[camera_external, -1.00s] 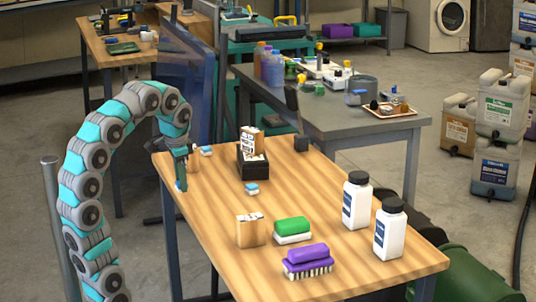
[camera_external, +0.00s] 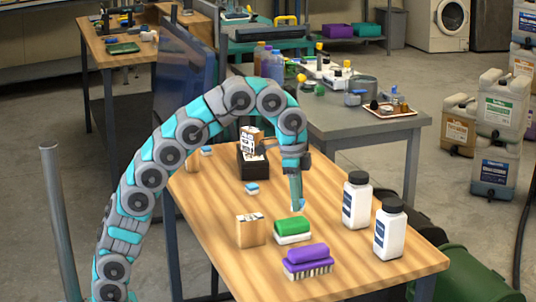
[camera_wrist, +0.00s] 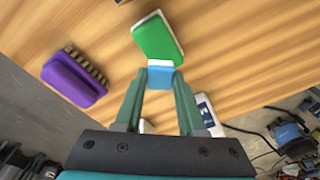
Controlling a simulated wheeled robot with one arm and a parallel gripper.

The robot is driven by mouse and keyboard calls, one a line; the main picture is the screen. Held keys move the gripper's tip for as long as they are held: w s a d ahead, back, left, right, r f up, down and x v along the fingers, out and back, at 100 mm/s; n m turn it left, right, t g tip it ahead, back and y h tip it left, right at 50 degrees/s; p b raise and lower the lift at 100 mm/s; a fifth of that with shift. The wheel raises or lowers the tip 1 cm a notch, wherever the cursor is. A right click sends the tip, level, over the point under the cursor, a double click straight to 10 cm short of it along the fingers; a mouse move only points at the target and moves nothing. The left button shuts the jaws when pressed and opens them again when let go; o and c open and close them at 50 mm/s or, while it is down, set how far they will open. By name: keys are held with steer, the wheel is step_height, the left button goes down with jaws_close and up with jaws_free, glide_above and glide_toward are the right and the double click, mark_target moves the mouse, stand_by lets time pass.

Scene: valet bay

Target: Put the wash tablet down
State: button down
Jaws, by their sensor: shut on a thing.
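My gripper (camera_external: 297,204) is shut on a wash tablet (camera_wrist: 160,75), a small blue and white block held between its fingertips. In the external view the tablet (camera_external: 301,205) is partly hidden by a finger. It is low over the wooden table (camera_external: 215,215), just behind the green brush (camera_external: 292,226). I cannot tell whether the tablet touches the table. Two similar blue and white tablets rest on the table, one near the middle (camera_external: 251,188) and one farther back (camera_external: 207,150).
A purple brush (camera_external: 307,260) lies in front of the green one. Two white bottles with black caps (camera_external: 356,203) (camera_external: 392,231) stand at the right. A tan box (camera_external: 250,231) stands at the left; a black holder (camera_external: 253,168) is behind. The table's left part is mostly clear.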

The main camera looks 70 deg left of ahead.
mark_target(313, 239)
steer(key=shift+m, duration=0.8)
steer(key=d+f, duration=0.1)
steer(key=d, duration=0.1)
steer(key=d+f+b, duration=0.1)
steer(key=d, duration=0.2)
steer(key=d+f, duration=0.1)
steer(key=d, duration=0.2)
steer(key=shift+w+f+b, duration=0.35)
steer(key=shift+w, duration=0.05)
steer(key=shift+f+p, duration=0.3)
steer(key=shift+f, duration=2.05)
steer(key=shift+f, duration=0.15)
steer(key=c, duration=0.5)
jaws_free()
